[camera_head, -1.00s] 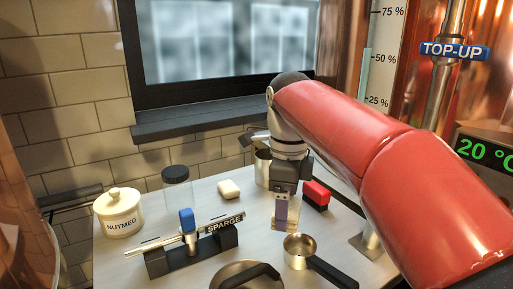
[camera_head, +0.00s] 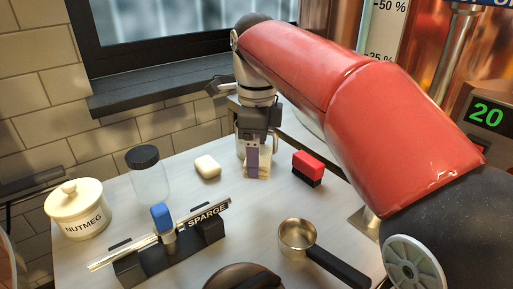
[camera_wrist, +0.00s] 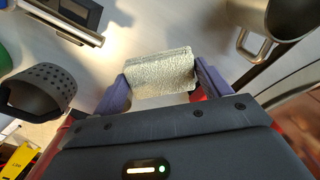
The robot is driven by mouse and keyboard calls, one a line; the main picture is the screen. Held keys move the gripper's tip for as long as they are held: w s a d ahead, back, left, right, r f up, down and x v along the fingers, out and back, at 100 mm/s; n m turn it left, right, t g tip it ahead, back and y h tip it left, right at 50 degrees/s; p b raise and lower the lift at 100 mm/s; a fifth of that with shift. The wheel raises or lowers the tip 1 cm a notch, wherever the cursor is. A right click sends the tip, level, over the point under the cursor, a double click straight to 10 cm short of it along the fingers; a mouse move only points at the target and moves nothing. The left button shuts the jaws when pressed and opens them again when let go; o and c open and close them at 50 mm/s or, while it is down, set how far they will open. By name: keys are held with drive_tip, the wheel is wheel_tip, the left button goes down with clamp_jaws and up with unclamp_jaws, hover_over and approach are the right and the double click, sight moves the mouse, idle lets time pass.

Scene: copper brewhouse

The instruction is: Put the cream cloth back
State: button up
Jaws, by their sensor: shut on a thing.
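My gripper (camera_head: 252,160) is shut on the cream cloth, a folded pale, textured pad. In the wrist view, the cloth (camera_wrist: 160,78) spans between my two purple-grey fingers. In the head view, the cloth (camera_head: 260,172) shows just below the fingers, over the back part of the pale worktop (camera_head: 190,262). I cannot tell whether it touches the surface. A metal mug (camera_wrist: 258,28) stands near the gripper, at the upper right of the wrist view; in the head view it is mostly hidden behind my gripper.
A cream block (camera_head: 207,167) lies left of my gripper, a red-and-black block (camera_head: 308,168) right. A dark-lidded jar (camera_head: 149,180), NUTMEG pot (camera_head: 77,212) and SPARGE rack (camera_head: 172,250) stand left. A metal scoop (camera_head: 300,238) lies in front. A perforated dark cup (camera_wrist: 42,92) shows in the wrist view.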

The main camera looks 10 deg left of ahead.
drive_tip(key=shift+f+b, duration=2.3)
drive_tip(key=shift+f, duration=1.55)
drive_tip(key=shift+f, duration=0.35)
drive_tip(key=o, duration=0.8)
drive_tip(key=shift+c, duration=0.2)
drive_tip(key=shift+o, duration=0.6)
drive_tip(key=o, duration=0.4)
drive_tip(key=shift+c, duration=0.2)
wheel_tip(320, 180, up, 6)
drive_tip(key=p, duration=0.5)
drive_tip(key=shift+f, duration=0.1)
drive_tip(key=shift+r, duration=1.1)
